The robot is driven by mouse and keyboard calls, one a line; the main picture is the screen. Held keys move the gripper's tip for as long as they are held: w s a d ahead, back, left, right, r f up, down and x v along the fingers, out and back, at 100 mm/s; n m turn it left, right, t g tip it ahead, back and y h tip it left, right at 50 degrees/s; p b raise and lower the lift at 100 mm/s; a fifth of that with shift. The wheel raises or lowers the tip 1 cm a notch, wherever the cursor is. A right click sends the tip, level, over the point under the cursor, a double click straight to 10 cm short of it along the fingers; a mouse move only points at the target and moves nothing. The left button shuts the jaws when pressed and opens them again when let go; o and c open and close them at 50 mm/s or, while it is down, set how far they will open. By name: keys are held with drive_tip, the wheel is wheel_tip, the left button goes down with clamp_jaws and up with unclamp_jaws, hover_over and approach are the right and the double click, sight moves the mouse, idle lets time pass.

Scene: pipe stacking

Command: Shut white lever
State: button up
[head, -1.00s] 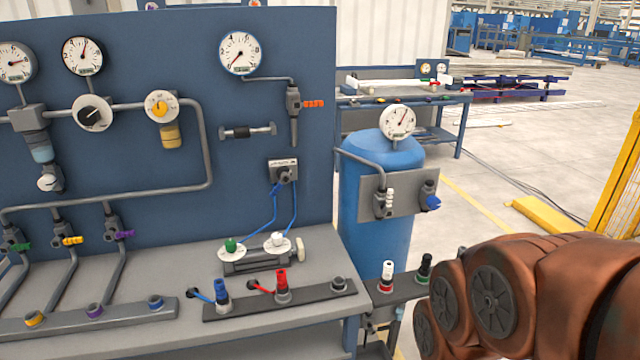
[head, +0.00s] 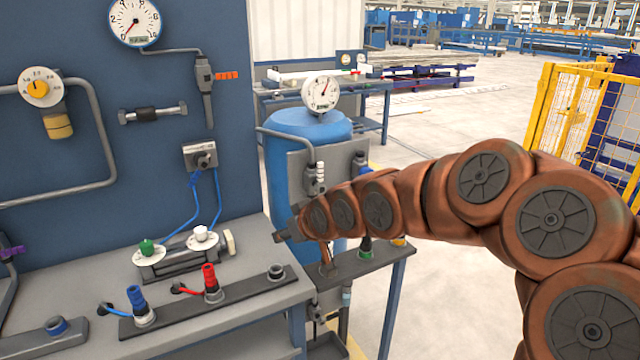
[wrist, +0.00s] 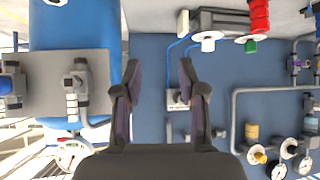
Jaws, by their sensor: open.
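The white lever (head: 320,172) is a small ribbed handle on a valve on the grey plate of the blue tank (head: 300,128). It points upward along the valve in the head view, just above my arm. In the wrist view, which is turned over, the lever (wrist: 72,104) sits on its valve left of my fingers. My gripper (head: 282,237) is in front of the tank near the bench's right edge, lower and to the left of the lever, apart from it. In the wrist view my gripper (wrist: 159,72) is open and empty.
A second valve with a blue handle (wrist: 6,85) is on the same plate. The bench (head: 200,290) carries white and green knobs and upright red and blue fittings. A pressure gauge (head: 321,93) tops the tank.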

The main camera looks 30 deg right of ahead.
drive_tip(key=w+d+r+t+b, duration=0.1)
drive_tip(key=w+d+t+b, duration=0.1)
drive_tip(key=w+d+t, duration=0.4)
drive_tip(key=m+t+h+b, duration=0.2)
drive_tip(key=b, duration=0.1)
approach(322, 169)
drive_tip(key=w, duration=0.3)
drive_tip(key=shift+w+d+r+p, duration=0.15)
drive_tip(key=shift+w+p, duration=0.2)
drive_tip(key=shift+w, duration=0.25)
drive_tip(key=shift+w+d+p, duration=0.2)
drive_tip(key=shift+w+p, duration=0.3)
drive_tip(key=shift+w, duration=2.75)
clamp_jaws()
